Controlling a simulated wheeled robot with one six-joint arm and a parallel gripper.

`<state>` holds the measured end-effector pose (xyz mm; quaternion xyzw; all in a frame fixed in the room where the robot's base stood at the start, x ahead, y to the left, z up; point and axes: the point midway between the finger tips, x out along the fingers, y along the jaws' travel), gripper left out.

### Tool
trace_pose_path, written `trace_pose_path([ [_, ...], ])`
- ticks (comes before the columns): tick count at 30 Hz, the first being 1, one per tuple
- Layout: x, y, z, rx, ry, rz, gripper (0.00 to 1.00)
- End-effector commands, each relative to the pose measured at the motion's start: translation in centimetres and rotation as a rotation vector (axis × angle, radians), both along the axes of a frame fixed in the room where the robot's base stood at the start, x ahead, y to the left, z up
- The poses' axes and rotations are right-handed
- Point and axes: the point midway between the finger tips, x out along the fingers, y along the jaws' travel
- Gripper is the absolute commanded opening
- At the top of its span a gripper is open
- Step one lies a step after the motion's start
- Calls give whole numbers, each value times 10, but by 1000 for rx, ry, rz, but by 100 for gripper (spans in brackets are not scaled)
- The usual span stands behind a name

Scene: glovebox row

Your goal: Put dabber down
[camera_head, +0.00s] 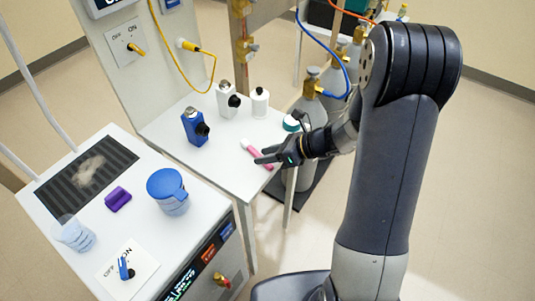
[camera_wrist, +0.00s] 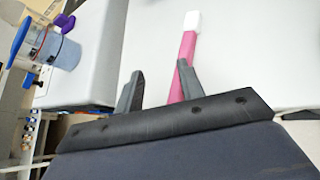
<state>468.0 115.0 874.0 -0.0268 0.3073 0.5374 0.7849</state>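The dabber, a pink stick with a white end, lies on the white side table (camera_head: 222,160) near its right edge, in the head view (camera_head: 248,148). In the wrist view the dabber (camera_wrist: 189,42) runs up and away, its white end farthest from me. My gripper (camera_head: 262,156) is low over the table at the dabber. In the wrist view my gripper (camera_wrist: 160,68) has its two fingers apart with an empty gap. The right finger overlaps the pink shaft and hides part of it; I cannot tell whether they touch.
A blue bottle (camera_head: 195,128), a grey-and-white bottle (camera_head: 227,101) and a white bottle (camera_head: 260,104) stand behind the dabber. Gas cylinders (camera_head: 308,95) stand beyond the table's right edge. The left bench holds a blue-lidded container (camera_head: 170,196), a purple block (camera_head: 117,198) and a clear cup (camera_head: 75,235).

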Motion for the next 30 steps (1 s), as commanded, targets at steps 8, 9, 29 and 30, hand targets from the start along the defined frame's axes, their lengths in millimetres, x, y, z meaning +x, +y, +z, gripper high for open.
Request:
trace_pose_path([
  [8,-10,-42,27,-1,-5,-6,37],
  [9,-12,-49,31,-1,-5,-5,37],
  [29,-28,-100,62,0,0,0,37],
  [30,-28,-99,62,0,0,0,37],
])
